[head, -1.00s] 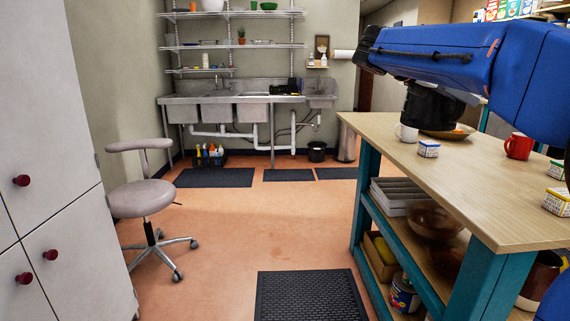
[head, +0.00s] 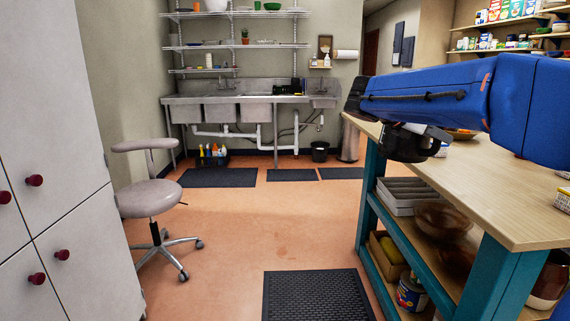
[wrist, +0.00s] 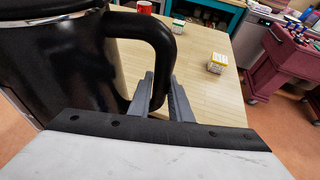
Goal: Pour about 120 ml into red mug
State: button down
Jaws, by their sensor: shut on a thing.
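A black jug (wrist: 65,70) with a metal rim and a large black handle fills the left of the wrist view. My gripper (wrist: 160,82) is shut on the jug's handle. The jug looks upright, and its inside is out of sight. The red mug (wrist: 144,7) stands on the wooden tabletop beyond the handle, apart from the jug and cut by the top edge of the wrist view. In the head view my blue arm covers the mug's place, and my fingers do not show clearly there.
On the wooden worktop (head: 500,190) stand a small green-and-white box (wrist: 178,24) and a yellow box (wrist: 217,62). A bowl (head: 460,134) is partly hidden behind my arm. A swivel stool (head: 150,198) stands at left; a dark mat (head: 315,295) lies on the floor. Open floor lies between.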

jog(key=w+a+f+n+t+y, duration=0.3)
jog(key=w+a+f+n, duration=0.1)
jog(key=f, duration=1.3)
jog(key=w+a+f+n+t+y, duration=0.3)
jog(key=w+f, duration=0.4)
jog(key=f, duration=1.1)
jog(key=w+a+f+n+t+y, duration=0.3)
jog(key=w+f, duration=0.3)
jog(key=f, duration=1.1)
jog(key=shift+w+a+f+n+t, duration=0.15)
jog(key=shift+w+a+n+t, duration=0.15)
jog(key=shift+a+n, duration=0.55)
jog(key=shift+r, duration=3.55)
notch_tip(320, 180, down, 7)
jog(key=shift+a, duration=0.1)
